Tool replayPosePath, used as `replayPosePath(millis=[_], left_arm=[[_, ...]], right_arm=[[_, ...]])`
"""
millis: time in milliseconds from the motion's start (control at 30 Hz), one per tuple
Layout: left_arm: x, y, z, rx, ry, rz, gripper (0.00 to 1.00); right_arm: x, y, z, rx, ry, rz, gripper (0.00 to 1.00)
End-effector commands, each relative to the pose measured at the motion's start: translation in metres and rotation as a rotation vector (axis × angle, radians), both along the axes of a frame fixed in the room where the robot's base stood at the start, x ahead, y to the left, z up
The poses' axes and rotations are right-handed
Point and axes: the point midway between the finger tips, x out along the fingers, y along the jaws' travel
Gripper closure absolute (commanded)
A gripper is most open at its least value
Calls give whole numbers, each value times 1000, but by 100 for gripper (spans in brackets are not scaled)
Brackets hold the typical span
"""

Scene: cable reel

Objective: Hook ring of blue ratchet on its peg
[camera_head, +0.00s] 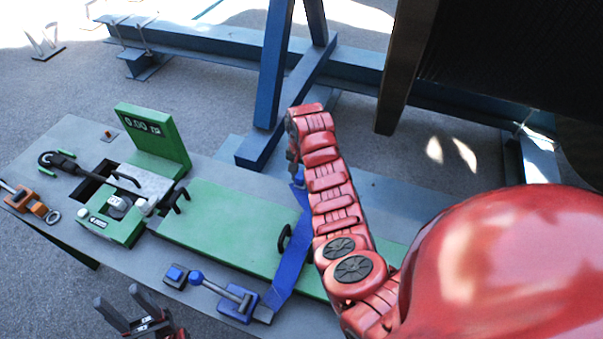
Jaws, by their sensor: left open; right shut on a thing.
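The blue ratchet (236,300) lies at the front edge of the grey bench, with a round-knobbed lever. Its flat blue strap (291,262) runs up across the green board toward my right gripper. My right gripper (297,172) points down beside the strap's far end, partly hidden by my red arm. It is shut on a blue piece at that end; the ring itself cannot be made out. The peg is not clearly visible. My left gripper (118,300) is open and empty at the lower left, in front of the bench.
A green board (220,228) with black handles covers the middle of the bench. A green display (155,138) stands behind it. A small blue block (176,275) sits beside the ratchet. An orange ratchet (28,202) lies at far left. Blue steel beams (275,75) rise behind.

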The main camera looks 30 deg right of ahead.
Motion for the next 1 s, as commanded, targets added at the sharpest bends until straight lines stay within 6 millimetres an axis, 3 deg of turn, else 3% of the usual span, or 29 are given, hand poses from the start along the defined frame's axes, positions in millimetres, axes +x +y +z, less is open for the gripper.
replayPosePath(millis=[300,1000], left_arm=[[0,0,-13,0,0,0,49],[0,0,-12,0,0,0,49]], right_arm=[[-1,0,-26,0,3,0,100],[-1,1,-27,1,1,0,100]])
